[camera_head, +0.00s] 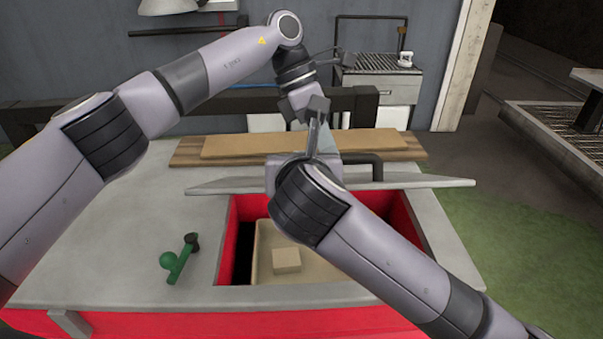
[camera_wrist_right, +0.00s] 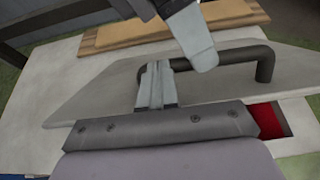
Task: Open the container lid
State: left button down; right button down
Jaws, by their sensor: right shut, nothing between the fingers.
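The container (camera_head: 130,235) has a grey top and red walls, with an open gap in its top. Its grey lid (camera_head: 430,181) is raised and tilted behind the gap, seen almost edge-on. The lid's dark bar handle (camera_head: 375,160) shows beyond its upper edge, and it also shows in the right wrist view (camera_wrist_right: 225,55). My right gripper (camera_wrist_right: 155,85) is shut and empty beside the left end of the handle; contact is unclear. My left gripper (camera_head: 316,110) hangs above the lid, partly overlapped by my right arm; its jaws are unclear.
A beige bin (camera_head: 262,250) with a pale block (camera_head: 287,260) sits inside the opening. A green tool (camera_head: 178,259) lies on the top at left. Wooden boards (camera_head: 225,146) lie at the back edge. The left part of the top is mostly clear.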

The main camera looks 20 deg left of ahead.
pick_arm(q)
jog(key=shift+w+a+f, duration=0.35)
jog(key=shift+a+f, duration=0.05)
jog(key=shift+f, duration=0.1)
pick_arm(e)
jog(key=shift+f, duration=0.1)
pick_arm(q)
jog(key=c, duration=1.2)
grip_release()
jog(key=shift+o, duration=0.9)
jog(key=shift+w+f, duration=0.1)
jog(key=shift+w, duration=0.1)
pick_arm(e)
jog(key=shift+w+f, duration=0.15)
jog(key=shift+w, duration=0.05)
pick_arm(q)
jog(key=shift+s+d, duration=0.1)
jog(key=shift+d, duration=0.05)
jog(key=shift+r, duration=0.25)
